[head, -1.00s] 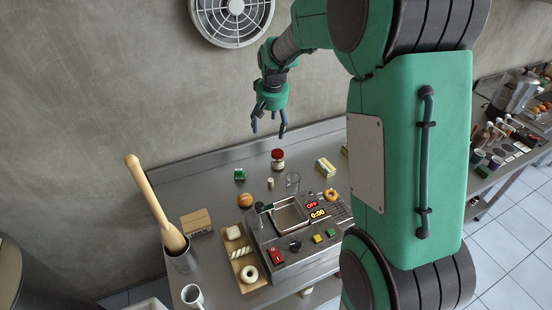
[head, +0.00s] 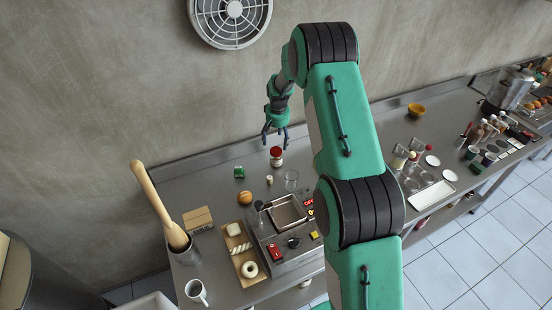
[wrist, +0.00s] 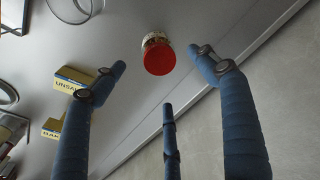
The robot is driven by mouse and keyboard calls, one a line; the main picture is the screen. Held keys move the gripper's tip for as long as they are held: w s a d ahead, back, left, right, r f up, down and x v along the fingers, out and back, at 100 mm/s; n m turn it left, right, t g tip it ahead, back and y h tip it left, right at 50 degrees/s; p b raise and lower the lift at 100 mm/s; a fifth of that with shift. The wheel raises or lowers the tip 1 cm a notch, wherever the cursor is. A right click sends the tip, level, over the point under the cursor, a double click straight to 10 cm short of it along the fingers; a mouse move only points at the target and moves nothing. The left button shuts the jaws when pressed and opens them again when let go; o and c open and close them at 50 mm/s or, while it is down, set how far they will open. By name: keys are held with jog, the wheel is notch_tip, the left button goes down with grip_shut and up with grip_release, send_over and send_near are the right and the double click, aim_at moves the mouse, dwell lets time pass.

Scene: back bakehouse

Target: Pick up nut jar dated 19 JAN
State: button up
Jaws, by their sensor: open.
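A small nut jar with a red lid (head: 276,152) stands upright on the steel counter near the wall. In the wrist view its red lid (wrist: 159,60) shows from above, with a pale, speckled body behind it. Any date on its label is too small or turned away to read. My gripper (head: 275,132) hangs just above and behind the jar in the head view. In the wrist view its blue fingers (wrist: 165,85) are spread apart, with the jar beyond the tips and nothing held between them.
Yellow butter packets, one marked UNSA (wrist: 75,80), lie near the fingers in the wrist view. A clear glass (head: 291,179), a green packet (head: 239,172) and a small pale cork-like piece (head: 269,180) stand around the jar. A machine with a basin (head: 287,214) is in front; the wall is close behind.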

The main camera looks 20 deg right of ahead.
aim_at(276, 150)
jog(key=shift+f, duration=0.15)
jog(key=shift+w+d+f+p, duration=0.1)
jog(key=shift+w+f, duration=0.1)
jog(key=shift+f, duration=1.2)
jog(key=shift+w+f+p, duration=0.15)
jog(key=shift+f, duration=1.3)
jog(key=shift+w+d+f+p, duration=0.1)
jog(key=shift+w+f, duration=0.1)
jog(key=shift+f, duration=1.2)
jog(key=shift+f, duration=0.1)
jog(key=shift+w+f+p, duration=0.15)
jog(key=shift+f+p, duration=0.1)
jog(key=shift+f, duration=1)
jog(key=shift+w+f+p, duration=0.1)
jog(key=shift+f+p, duration=0.15)
jog(key=shift+f, duration=0.95)
jog(key=c, duration=1.3)
jog(key=shift+r+b, duration=0.6)
jog(key=shift+r, duration=4.45)
jog(key=shift+c, duration=0.2)
